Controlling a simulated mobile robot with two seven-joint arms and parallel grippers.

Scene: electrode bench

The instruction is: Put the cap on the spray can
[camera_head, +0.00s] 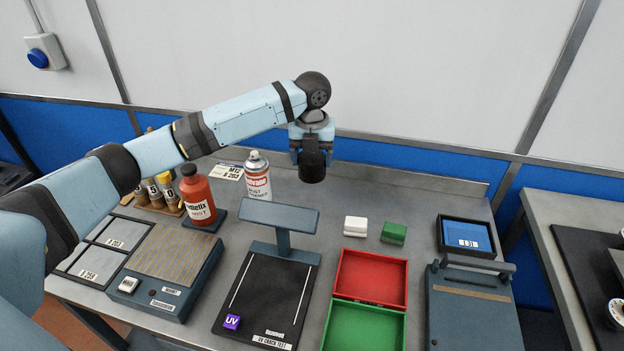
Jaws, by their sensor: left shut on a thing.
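The spray can (257,182) stands upright on the bench, left of the middle. It is white and red with a bare metal top and nozzle. My left gripper (313,158) is to the right of the can's top, pointing down. It is shut on the cap (313,172), a black cylinder held above the bench, apart from the can. My right gripper is not in view.
In front stands a black plate with a raised blue-grey head (279,217). Red (371,277) and green (362,328) trays lie right, with white (355,226) and green (394,232) blocks behind.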

